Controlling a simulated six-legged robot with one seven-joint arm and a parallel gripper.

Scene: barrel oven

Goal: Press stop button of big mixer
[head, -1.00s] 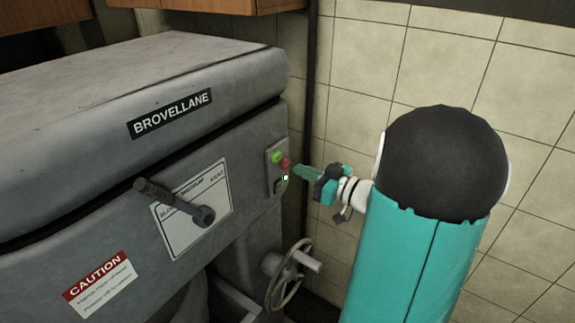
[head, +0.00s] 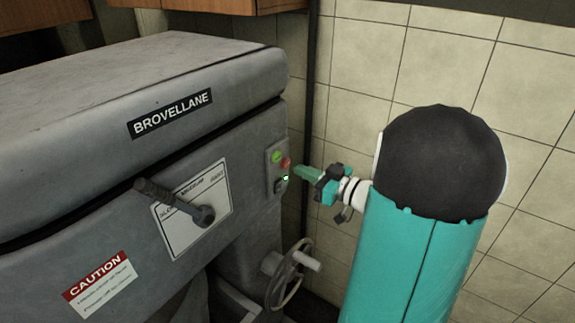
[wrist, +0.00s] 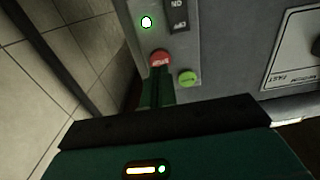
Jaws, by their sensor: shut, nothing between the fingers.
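The big mixer (head: 60,135) is a large grey machine on the left of the head view. Its control panel (head: 277,168) is at its right end, with a green button (head: 276,157), a red stop button (head: 286,163) and a small lit lamp. My gripper (head: 297,171) is shut and empty, its green tip at the red button. In the wrist view the fingertips (wrist: 158,78) end right at the lower edge of the red button (wrist: 159,58) and seem to touch it. The green button (wrist: 188,78) is just right of them.
An ON/OFF switch (wrist: 179,15) and a glowing white-green lamp (wrist: 146,22) are on the panel. A lever (head: 175,202) and a handwheel (head: 288,272) stick out from the mixer. A tiled wall (head: 345,75) stands close behind and right of my arm.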

